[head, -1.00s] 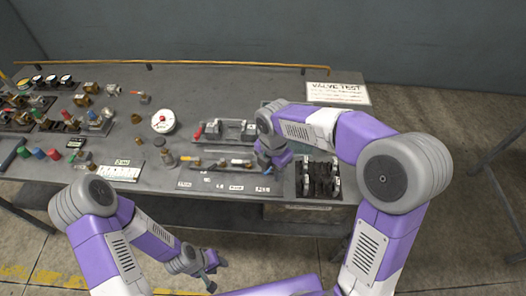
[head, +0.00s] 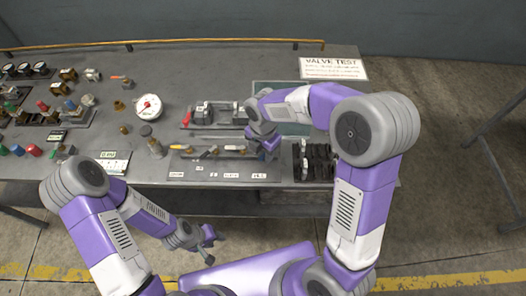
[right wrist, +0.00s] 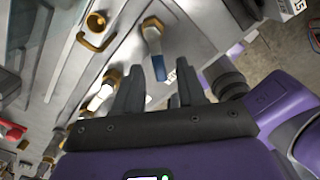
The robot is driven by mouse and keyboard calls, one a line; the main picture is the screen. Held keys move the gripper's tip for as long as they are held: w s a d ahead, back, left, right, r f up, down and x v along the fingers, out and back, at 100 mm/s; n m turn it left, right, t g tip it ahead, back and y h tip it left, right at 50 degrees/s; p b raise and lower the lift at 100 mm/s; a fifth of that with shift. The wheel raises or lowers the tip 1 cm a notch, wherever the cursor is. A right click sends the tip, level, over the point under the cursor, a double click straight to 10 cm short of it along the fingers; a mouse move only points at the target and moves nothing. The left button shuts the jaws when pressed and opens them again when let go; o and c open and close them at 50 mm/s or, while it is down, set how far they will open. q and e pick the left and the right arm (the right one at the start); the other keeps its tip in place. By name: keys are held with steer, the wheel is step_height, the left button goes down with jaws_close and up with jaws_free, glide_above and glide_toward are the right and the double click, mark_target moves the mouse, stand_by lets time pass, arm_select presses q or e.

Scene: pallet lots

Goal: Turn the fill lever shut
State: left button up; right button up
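A grey valve board (head: 190,176) with several small levers and white labels lies at the bench's front edge. The labels are too small to read, so I cannot tell which lever is the fill lever. My right gripper (head: 266,146) is over the board's right end. In the right wrist view this gripper (right wrist: 158,88) is open, its fingers pointing at a blue-tipped lever (right wrist: 157,66) on a brass and steel valve. The lever's tip appears between the fingers, with gaps on both sides. My left gripper (head: 207,245) is open and empty in front of the bench, below its top.
A VALVE TEST sign (head: 333,68) lies at the back right. Several fittings crowd the left.

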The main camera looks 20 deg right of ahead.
jaws_close()
steer(key=shift+m, duration=0.3)
steer(key=m, duration=0.1)
steer(key=w+m+p, duration=0.1)
steer(key=m, duration=0.2)
steer(key=shift+w+a+p, duration=0.25)
steer(key=shift+a+p, duration=0.05)
steer(key=m, duration=0.1)
steer(key=w+m, duration=0.1)
steer(key=m, duration=0.1)
steer(key=shift+w+p, duration=0.1)
steer(key=shift+p, duration=0.25)
steer(key=shift+w+m, duration=0.2)
steer(key=shift+m, duration=0.55)
steer(key=shift+w+m, duration=0.2)
steer(key=shift+m, duration=0.55)
